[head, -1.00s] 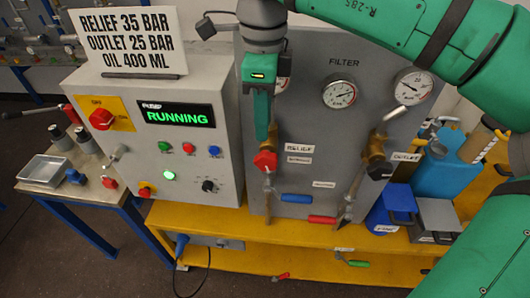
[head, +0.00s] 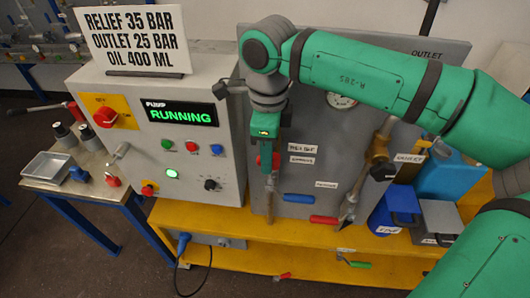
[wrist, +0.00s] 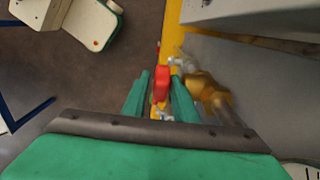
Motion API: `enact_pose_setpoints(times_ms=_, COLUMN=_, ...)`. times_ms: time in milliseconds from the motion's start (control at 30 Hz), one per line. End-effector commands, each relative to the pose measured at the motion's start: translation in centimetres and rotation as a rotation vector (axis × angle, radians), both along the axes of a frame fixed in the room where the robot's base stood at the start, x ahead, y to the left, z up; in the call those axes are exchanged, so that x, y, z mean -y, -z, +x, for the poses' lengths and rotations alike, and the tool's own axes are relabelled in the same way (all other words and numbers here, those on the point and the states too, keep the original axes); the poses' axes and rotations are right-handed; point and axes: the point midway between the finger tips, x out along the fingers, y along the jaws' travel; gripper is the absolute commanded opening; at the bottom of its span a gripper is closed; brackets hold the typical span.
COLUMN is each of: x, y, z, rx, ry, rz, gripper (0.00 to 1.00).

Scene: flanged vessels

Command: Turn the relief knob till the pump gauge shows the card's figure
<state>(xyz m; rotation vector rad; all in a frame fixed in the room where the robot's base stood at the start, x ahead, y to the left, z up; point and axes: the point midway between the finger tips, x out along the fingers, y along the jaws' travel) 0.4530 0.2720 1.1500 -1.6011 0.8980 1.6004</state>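The card (head: 132,40) on top of the grey pump cabinet reads RELIEF 35 BAR, OUTLET 25 BAR, OIL 400 ML. The red relief knob (head: 276,160) is on the panel beside the RELIEF label (head: 302,148), partly covered by my gripper (head: 266,164). In the wrist view the red knob (wrist: 161,86) lies between the two green fingers of my gripper (wrist: 161,80). I cannot tell whether they press on it. A white gauge (head: 340,99) shows partly below my arm, its reading unclear. The pump gauge is not visible; my arm covers the panel's upper left.
The pump cabinet (head: 225,140) shows RUNNING (head: 182,114) in green. Blue (head: 298,198) and red (head: 324,220) handles sit low on the panel. A brass valve (head: 379,153) stands to the right. Blue containers (head: 395,208) stand on the yellow bench (head: 240,232).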

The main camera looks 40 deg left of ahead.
Motion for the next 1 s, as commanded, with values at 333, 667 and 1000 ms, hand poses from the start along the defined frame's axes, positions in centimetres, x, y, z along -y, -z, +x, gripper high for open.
enact_pose_setpoints(times_ms=333, x=-0.01, y=0.00, z=-0.02, rx=0.000, ry=-0.001, rz=0.000, gripper=0.00)
enact_pose_setpoints(times_ms=667, x=0.22, y=0.07, z=0.02, rx=-0.044, ry=0.002, rz=0.064, gripper=0.00)
enact_pose_setpoints(times_ms=1000, x=0.33, y=0.03, z=-0.01, rx=-0.093, ry=-0.003, rz=0.143, gripper=0.00)
